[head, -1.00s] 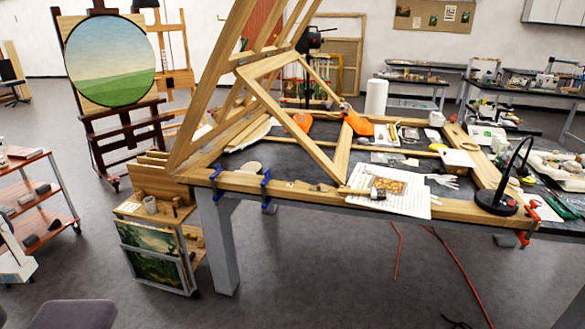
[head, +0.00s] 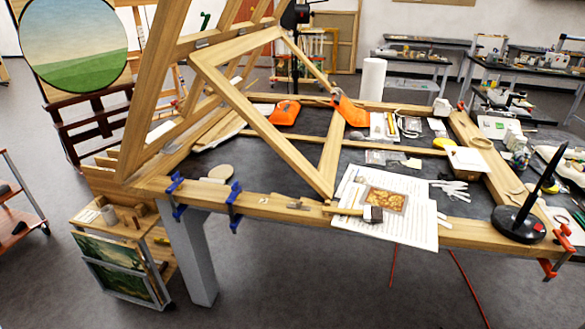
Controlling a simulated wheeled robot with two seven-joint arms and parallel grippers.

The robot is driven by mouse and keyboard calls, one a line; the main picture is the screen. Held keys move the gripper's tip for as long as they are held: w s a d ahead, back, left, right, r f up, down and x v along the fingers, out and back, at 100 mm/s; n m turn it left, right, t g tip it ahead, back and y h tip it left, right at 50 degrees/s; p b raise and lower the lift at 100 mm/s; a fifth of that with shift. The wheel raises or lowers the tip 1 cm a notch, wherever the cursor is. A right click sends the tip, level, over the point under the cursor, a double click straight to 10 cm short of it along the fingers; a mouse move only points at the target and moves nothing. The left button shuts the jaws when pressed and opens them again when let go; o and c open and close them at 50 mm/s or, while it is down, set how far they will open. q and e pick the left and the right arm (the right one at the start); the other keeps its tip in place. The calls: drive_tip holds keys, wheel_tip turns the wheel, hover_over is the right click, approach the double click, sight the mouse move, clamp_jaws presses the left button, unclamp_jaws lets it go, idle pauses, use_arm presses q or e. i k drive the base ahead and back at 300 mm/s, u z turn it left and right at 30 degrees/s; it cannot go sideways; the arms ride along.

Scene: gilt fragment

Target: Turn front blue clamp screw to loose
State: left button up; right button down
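Two blue clamps grip the front wooden rail of the worktable near its left end. The left blue clamp (head: 175,190) sits close to the rail's corner. The right blue clamp (head: 235,207) sits a little further along the rail. Their lower parts hang below the rail in front of the table. The clamps are too small to tell how tight their screws are. Neither of my grippers is in view.
A wooden frame leans up over the table's left side. A brush (head: 372,213) lies on a printed sheet (head: 415,228). A black lamp base (head: 520,226) and red clamps (head: 548,268) are at right. A box of paintings (head: 118,285) stands below left. Floor in front is clear.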

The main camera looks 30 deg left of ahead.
sight(233, 188)
drive_tip(key=u, duration=0.4)
drive_tip(key=i, duration=0.95)
drive_tip(key=u, duration=0.85)
